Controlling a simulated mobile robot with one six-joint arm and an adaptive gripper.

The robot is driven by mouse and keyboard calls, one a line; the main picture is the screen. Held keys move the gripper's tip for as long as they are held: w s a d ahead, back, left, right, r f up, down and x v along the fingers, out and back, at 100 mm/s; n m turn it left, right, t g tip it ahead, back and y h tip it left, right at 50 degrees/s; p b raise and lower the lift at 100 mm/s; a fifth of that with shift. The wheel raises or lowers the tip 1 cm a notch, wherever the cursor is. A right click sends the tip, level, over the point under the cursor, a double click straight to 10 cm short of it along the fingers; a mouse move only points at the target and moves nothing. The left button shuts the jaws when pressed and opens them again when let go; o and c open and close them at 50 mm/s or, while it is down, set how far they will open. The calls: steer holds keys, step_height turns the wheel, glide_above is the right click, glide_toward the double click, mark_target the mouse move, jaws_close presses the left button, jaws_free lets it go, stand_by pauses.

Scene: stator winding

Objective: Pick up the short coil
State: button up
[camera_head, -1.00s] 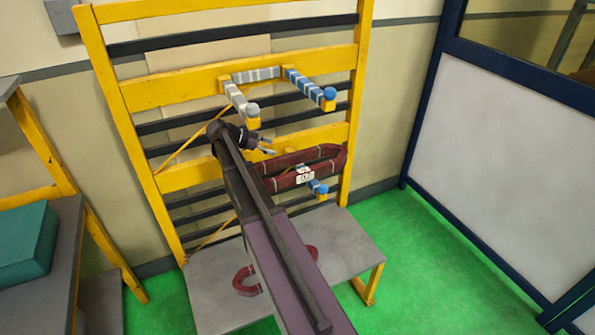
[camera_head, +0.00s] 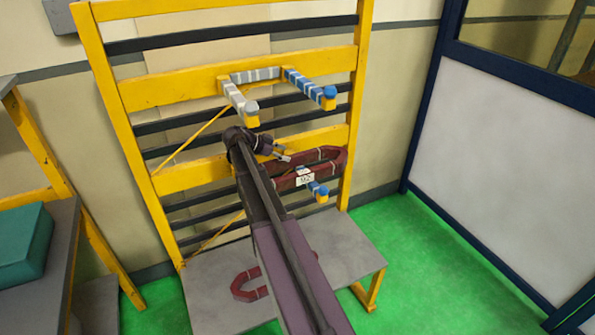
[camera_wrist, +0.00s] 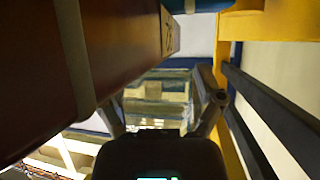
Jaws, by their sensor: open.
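One dark red coil (camera_head: 333,163), a long loop with pale ties and a white label, hangs on the yellow rack. A second red coil (camera_head: 244,284) lies on the grey bench, partly hidden behind my arm. I cannot tell for sure which is the short one. My gripper (camera_head: 284,157) is beside the upper left part of the hanging coil. In the wrist view my gripper (camera_wrist: 162,106) has its fingers apart with nothing between them. The hanging coil (camera_wrist: 122,50) fills the upper left there, close by and outside the fingers.
The yellow rack (camera_head: 190,92) has dark cross bars and padded arms with grey and blue wraps. A lower blue-wrapped peg (camera_head: 318,190) sticks out below the hanging coil. The grey bench (camera_head: 345,250) stands below. Green floor (camera_head: 430,260) is clear at the right.

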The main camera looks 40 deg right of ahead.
mark_target(292, 155)
steer(key=shift+b+x, duration=0.8)
steer(key=shift+x, duration=1.2)
steer(key=shift+a, duration=0.1)
jaws_close()
